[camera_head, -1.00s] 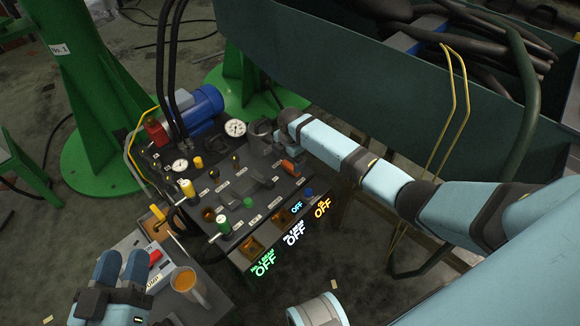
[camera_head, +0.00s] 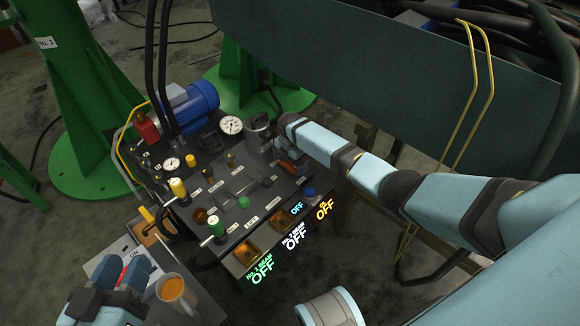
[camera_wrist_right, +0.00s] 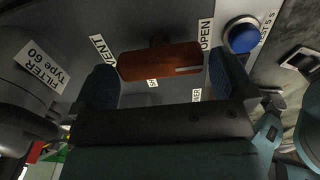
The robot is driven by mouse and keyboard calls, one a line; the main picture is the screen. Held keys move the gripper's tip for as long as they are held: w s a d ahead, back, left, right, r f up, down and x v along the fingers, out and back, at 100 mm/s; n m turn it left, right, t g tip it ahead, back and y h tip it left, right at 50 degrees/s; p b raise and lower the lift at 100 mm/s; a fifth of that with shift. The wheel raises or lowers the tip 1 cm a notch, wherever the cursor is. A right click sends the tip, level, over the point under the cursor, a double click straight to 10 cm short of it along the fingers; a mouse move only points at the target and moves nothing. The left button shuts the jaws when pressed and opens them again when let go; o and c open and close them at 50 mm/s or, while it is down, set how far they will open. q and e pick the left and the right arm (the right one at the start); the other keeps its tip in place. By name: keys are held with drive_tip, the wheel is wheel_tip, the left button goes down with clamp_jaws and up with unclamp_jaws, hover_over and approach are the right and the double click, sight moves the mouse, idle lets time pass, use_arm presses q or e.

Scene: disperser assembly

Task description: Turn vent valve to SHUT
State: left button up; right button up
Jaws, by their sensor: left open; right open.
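The vent valve's orange-brown handle (camera_wrist_right: 160,62) lies across the right wrist view, between the labels VENT and OPEN; another label below it is mostly hidden. My right gripper (camera_wrist_right: 165,80) is open, with one dark blue finger near each end of the handle. I cannot tell whether the fingers touch it. In the head view the handle (camera_head: 288,168) shows as a small orange patch, partly covered by my right gripper (camera_head: 283,153). My left gripper (camera_head: 108,273) is open and empty at the lower left, beside the mug.
The black panel (camera_head: 233,258) carries gauges, several valves and lit OFF displays. A blue button (camera_wrist_right: 241,36) sits close to the right finger, and the FILTER housing (camera_wrist_right: 35,65) is at the left. An orange-filled mug (camera_head: 174,292) stands near my left gripper. A green trough (camera_head: 330,65) stands behind.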

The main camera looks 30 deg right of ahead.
drive_tip(key=shift+f, duration=0.25)
drive_tip(key=c, duration=0.7)
drive_tip(key=shift+o, duration=0.3)
